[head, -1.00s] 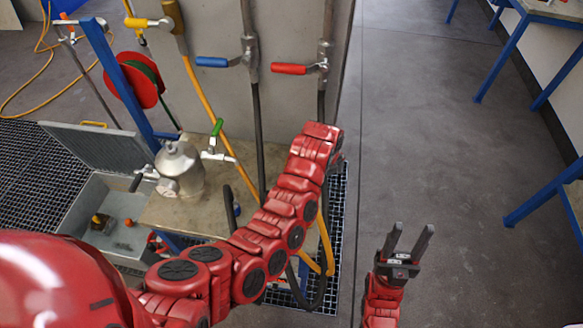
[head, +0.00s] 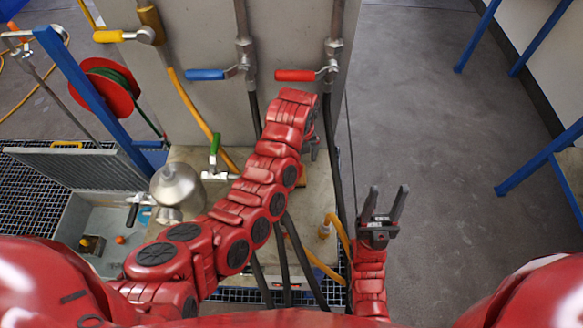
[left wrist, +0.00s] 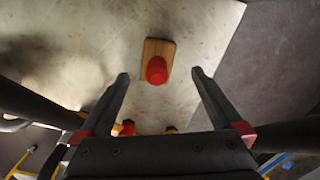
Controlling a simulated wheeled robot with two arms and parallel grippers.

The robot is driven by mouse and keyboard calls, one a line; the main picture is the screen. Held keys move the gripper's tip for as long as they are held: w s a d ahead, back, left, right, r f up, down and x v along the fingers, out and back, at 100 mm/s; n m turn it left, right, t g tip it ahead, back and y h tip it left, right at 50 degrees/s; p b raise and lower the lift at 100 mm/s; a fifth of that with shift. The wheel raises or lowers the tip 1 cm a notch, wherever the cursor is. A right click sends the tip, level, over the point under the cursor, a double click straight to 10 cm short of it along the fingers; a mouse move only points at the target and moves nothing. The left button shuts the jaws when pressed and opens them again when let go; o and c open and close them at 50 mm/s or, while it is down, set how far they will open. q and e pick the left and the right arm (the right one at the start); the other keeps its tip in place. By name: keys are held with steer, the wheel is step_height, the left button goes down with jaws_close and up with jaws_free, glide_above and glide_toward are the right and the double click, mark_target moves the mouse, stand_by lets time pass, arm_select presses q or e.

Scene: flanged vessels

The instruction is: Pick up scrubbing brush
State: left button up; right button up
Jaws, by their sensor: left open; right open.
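The scrubbing brush has a wooden block and a round red knob. In the left wrist view the brush (left wrist: 158,60) lies on a pale worn surface, just beyond and between the fingertips. My left gripper (left wrist: 160,73) is open and empty, its fingers apart from the brush. In the head view my left gripper (head: 313,150) is mostly hidden by its arm, above the bench. A small brown edge beside the arm there may be the brush (head: 302,176); the rest is hidden. My right gripper (head: 387,190) is open and empty, to the right of the bench.
A metal vessel (head: 177,188) stands left on the bench (head: 318,205). An open grey box (head: 80,222) is further left. A wall panel with blue (head: 206,74) and red (head: 294,75) valve handles and hanging hoses rises behind. The floor (head: 430,120) at right is clear.

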arm_select(q)
steer(key=shift+s+f+p, duration=0.25)
steer(key=shift+f+p, duration=0.15)
steer(key=shift+f, duration=0.2)
steer(key=f+p, duration=0.1)
steer(key=f, duration=0.3)
steer(key=shift+s+a+f+p, duration=0.1)
steer(key=shift+a+p, duration=0.1)
steer(key=shift+p, duration=0.2)
steer(key=shift+d+f, duration=0.1)
steer(key=shift+f, duration=0.3)
steer(key=shift+c, duration=0.2)
steer(key=c, duration=1.4)
